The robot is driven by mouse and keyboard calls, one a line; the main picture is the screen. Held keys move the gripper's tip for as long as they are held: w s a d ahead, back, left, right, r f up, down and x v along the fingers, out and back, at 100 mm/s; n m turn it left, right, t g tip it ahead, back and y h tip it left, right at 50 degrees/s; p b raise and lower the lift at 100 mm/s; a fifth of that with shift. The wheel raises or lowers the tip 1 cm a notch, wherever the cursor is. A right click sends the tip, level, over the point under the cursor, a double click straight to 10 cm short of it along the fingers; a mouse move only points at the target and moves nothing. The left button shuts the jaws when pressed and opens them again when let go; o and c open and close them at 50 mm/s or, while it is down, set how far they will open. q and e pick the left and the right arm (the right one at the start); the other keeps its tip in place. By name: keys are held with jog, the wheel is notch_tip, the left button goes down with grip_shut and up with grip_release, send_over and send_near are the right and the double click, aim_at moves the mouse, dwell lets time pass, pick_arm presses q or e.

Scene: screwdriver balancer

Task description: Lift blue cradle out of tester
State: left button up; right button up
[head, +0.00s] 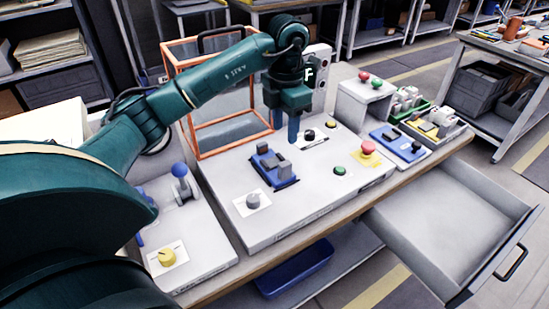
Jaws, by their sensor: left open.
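A blue cradle (284,181) with dark parts in it sits on the white top of the tester (228,190), left of its middle. My left gripper (293,130) points down over the back of the tester, behind and to the right of the cradle, apart from it. It is open with nothing seen between its fingers; one finger largely hides the other. The orange-framed clear guard (203,155) stands at the tester's back left, partly behind my left arm. My right gripper is not in view.
The tester top bears a grey knob (253,200), a green button (339,170) and a red mushroom button (368,148). A blue tray with dark pieces (398,146) lies at right. A blue-knobbed lever (181,176) stands left. A drawer (450,220) hangs open at front right.

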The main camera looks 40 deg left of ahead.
aim_at(285, 163)
pick_arm(q)
jog(key=f, duration=0.4)
jog(key=f+p, duration=0.1)
jog(key=f, duration=0.7)
jog(key=shift+s+d+f+p, duration=0.25)
jog(key=shift+s+d+p, duration=0.05)
jog(key=shift+d+p, duration=0.05)
grip_shut()
jog(key=shift+r, duration=0.1)
